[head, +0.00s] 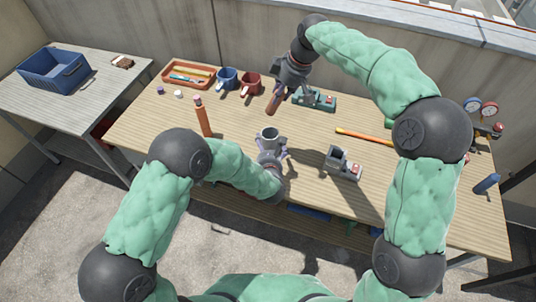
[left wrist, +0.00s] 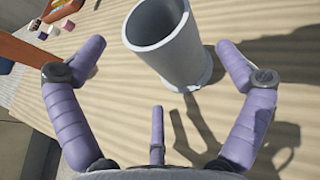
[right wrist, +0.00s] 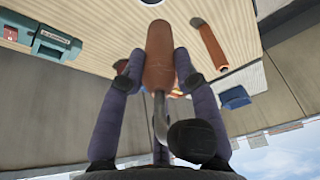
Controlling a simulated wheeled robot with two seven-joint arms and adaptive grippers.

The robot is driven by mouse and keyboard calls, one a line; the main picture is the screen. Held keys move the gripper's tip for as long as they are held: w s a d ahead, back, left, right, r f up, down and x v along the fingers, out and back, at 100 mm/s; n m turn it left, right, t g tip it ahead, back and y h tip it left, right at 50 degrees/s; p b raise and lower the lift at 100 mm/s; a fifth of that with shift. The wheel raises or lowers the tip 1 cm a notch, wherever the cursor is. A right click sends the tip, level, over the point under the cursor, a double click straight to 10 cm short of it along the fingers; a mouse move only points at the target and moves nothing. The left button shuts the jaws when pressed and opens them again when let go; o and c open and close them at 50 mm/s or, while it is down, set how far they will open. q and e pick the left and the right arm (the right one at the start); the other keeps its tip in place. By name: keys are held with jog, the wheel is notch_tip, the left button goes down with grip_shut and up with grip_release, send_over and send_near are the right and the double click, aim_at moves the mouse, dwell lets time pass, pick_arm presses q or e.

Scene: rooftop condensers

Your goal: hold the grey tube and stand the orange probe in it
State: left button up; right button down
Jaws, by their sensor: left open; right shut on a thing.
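The grey tube (head: 268,138) stands upright and open-topped on the wooden table. In the left wrist view the tube (left wrist: 158,42) is between and slightly beyond the spread fingers. My left gripper (head: 271,152) is open, low at the tube's near side, with no visible grip on it. My right gripper (head: 283,86) is shut on the orange probe (head: 274,104), above the table behind the tube. In the right wrist view the probe (right wrist: 159,58) points away from the palm, with a bent grey rod at its near end. The probe is apart from the tube.
An orange-brown post (head: 203,118) stands left of the tube. A grey block-like holder (head: 343,165) stands right. A blue crate (head: 52,72) is on the side table.

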aim_at(272, 99)
pick_arm(q)
jog(key=shift+x, duration=2)
jog(key=c, duration=1)
pick_arm(e)
jog(key=shift+w+a+f+n+g+h, duration=0.2)
jog(key=shift+a+f+n+g+h, duration=0.15)
jog(key=shift+a+f+n+h, duration=0.4)
jog(key=shift+w+a+f+n+g+h, duration=0.15)
jog(key=shift+a+f+n+g+h, duration=0.3)
jog(key=shift+f, duration=0.45)
jog(key=shift+a+f+n+h, duration=0.3)
jog(key=shift+f+n+h, duration=0.2)
jog(key=shift+f+n, duration=0.15)
